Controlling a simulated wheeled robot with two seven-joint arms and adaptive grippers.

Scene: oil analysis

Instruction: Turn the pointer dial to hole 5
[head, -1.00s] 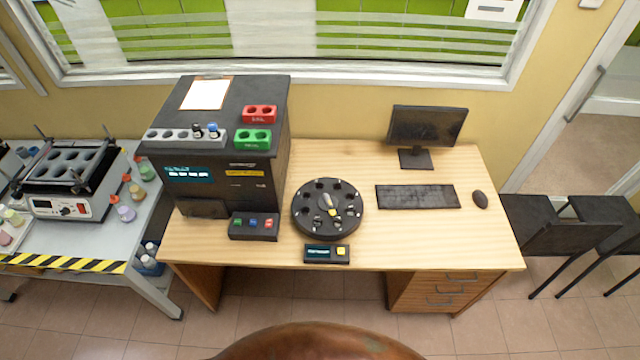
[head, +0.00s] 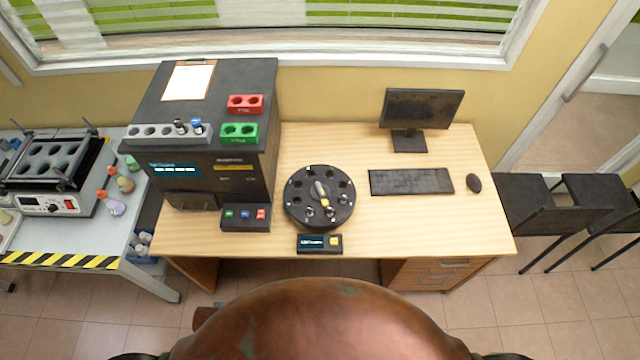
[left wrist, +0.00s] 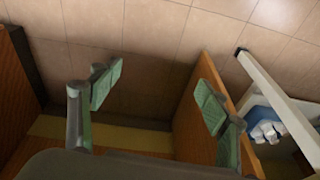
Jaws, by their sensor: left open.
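The round black dial (head: 319,213) lies on the wooden desk in the head view, with several holes around its rim. A light-coloured pointer (head: 321,193) stands at its middle. The hole numbers are too small to read. Neither gripper shows in the head view, and the dial is not in the left wrist view.
A large black analyser (head: 215,179) stands left of the dial, with a button box (head: 245,217) at its front. A keyboard (head: 411,181), monitor (head: 423,109) and mouse (head: 474,183) are to the right. Bare desk (head: 400,225) lies right of the dial.

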